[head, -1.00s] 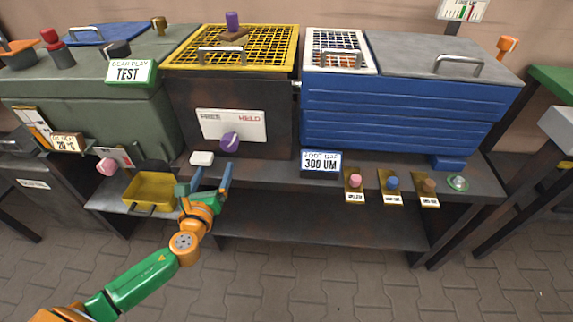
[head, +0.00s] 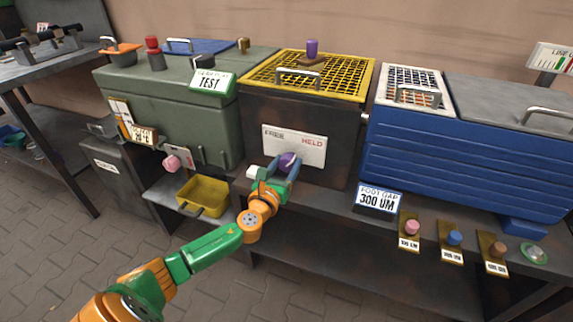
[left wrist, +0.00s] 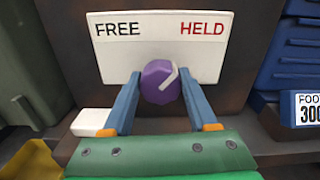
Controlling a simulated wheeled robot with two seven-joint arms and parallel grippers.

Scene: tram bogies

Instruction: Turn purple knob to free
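The purple knob (left wrist: 160,82) sits on a white plate (left wrist: 110,51) marked FREE on the left and HELD on the right. Its white pointer line slants up to the right, towards HELD. In the head view the knob (head: 287,162) is on the front of the dark box with the yellow mesh top. My left gripper (left wrist: 159,76) is open, with one blue finger on each side of the knob and small gaps showing. The head view shows this gripper (head: 279,165) at the plate, partly covering the knob. My right gripper is not in view.
A white block (left wrist: 90,122) lies on the ledge just left of my left fingers. A yellow tray (head: 204,195) stands lower left. The blue box (head: 450,165) and the 300 UM sign (head: 377,199) are to the right.

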